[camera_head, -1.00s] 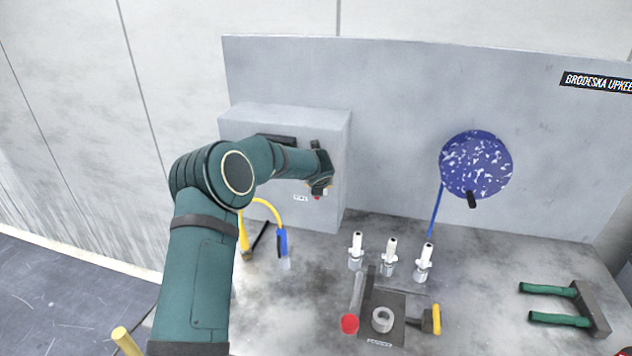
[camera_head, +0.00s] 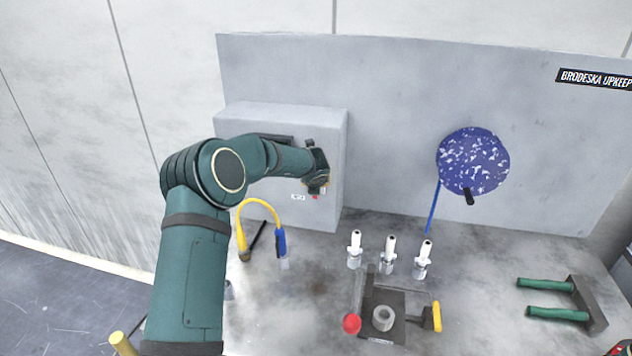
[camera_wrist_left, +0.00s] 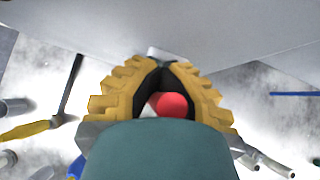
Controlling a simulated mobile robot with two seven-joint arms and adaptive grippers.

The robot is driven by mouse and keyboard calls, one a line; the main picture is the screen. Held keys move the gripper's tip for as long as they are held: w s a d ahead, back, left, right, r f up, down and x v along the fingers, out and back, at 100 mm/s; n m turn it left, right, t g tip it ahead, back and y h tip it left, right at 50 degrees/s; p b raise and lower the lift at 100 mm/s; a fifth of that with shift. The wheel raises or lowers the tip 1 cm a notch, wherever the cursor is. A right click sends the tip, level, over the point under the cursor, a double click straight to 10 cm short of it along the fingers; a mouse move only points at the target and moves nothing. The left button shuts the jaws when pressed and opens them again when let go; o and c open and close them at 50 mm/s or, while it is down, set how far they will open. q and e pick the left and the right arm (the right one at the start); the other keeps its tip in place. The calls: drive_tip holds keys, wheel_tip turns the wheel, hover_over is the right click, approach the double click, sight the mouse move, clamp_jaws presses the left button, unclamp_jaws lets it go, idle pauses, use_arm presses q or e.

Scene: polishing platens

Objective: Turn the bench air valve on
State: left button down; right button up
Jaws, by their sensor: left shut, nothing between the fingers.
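A grey box (camera_head: 250,180) stands at the back left of the bench, with a small white label (camera_head: 298,197) low on its front. Just right of the label, a small red part (camera_head: 315,197) shows below my left gripper; I cannot tell surely whether it is the air valve's handle. My left gripper (camera_head: 318,186) is shut and empty in front of the box's right side. In the left wrist view, the yellow fingers (camera_wrist_left: 153,70) meet at their tips, and a red rounded part (camera_wrist_left: 168,104) shows through the gap behind them. Contact with it cannot be told.
A yellow hose (camera_head: 262,203) with a blue end stands below my left arm. Several white fittings (camera_head: 388,256) and a fixture with a red ball lever (camera_head: 351,324) stand mid-bench. A blue speckled disc (camera_head: 473,162) hangs on the panel. A green-handled tool (camera_head: 560,311) lies right.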

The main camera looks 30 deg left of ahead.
use_arm(q)
drive_tip(key=shift+s+a+f, duration=0.2)
drive_tip(key=shift+s+f, duration=0.05)
drive_tip(key=shift+f, duration=0.15)
drive_tip(key=c, duration=0.9)
unclamp_jaws()
drive_tip(key=shift+s+r, duration=0.15)
drive_tip(key=shift+r, duration=0.2)
drive_tip(key=shift+d, duration=0.1)
drive_tip(key=shift+d+r, duration=0.1)
drive_tip(key=v, duration=1.1)
drive_tip(key=shift+s+d+r, duration=0.1)
drive_tip(key=shift+s+r, duration=0.1)
drive_tip(key=shift+r, duration=0.05)
